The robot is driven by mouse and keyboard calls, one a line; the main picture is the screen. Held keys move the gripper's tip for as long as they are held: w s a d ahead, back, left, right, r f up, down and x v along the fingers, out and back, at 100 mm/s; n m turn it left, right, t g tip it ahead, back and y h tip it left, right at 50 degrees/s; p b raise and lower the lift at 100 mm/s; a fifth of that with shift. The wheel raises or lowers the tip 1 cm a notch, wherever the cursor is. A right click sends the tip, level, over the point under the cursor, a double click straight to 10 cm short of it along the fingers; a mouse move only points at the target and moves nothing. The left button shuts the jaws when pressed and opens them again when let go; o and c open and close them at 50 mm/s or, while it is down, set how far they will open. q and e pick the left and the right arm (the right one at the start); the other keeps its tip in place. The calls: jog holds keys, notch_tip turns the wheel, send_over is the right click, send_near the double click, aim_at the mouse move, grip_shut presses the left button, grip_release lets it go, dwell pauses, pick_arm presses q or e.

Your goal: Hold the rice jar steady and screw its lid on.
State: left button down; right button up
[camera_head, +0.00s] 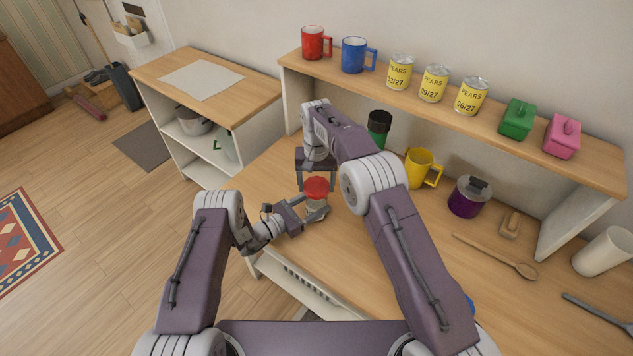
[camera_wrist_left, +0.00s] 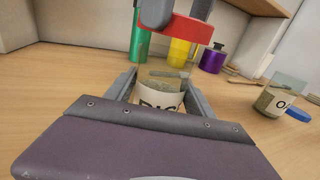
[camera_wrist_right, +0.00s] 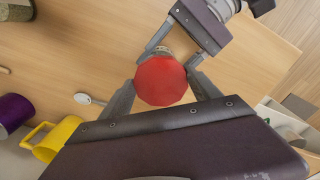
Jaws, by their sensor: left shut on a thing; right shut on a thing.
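The rice jar (camera_head: 316,202) is a clear jar with a white label, upright on the wooden counter (camera_wrist_left: 60,90). My left gripper (camera_head: 308,212) is shut around its body from the side; the label and fingers show in the left wrist view (camera_wrist_left: 160,98). The red lid (camera_head: 317,185) is held level by my right gripper (camera_head: 317,180), which points down from above. In the left wrist view the lid (camera_wrist_left: 178,27) hangs above the jar mouth with a clear gap. In the right wrist view the lid (camera_wrist_right: 162,80) hides most of the jar.
A dark-lidded green container (camera_head: 378,128), a yellow mug (camera_head: 419,168) and a purple pot (camera_head: 467,197) stand behind. A second labelled jar (camera_wrist_left: 274,102) and a blue lid (camera_wrist_left: 298,114) are to the right. A wooden spoon (camera_head: 497,257) lies on the counter. A shelf (camera_head: 450,115) runs above.

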aim_at(316, 204)
dwell(0.3)
jog(key=shift+f, duration=0.85)
jog(key=shift+f, duration=0.6)
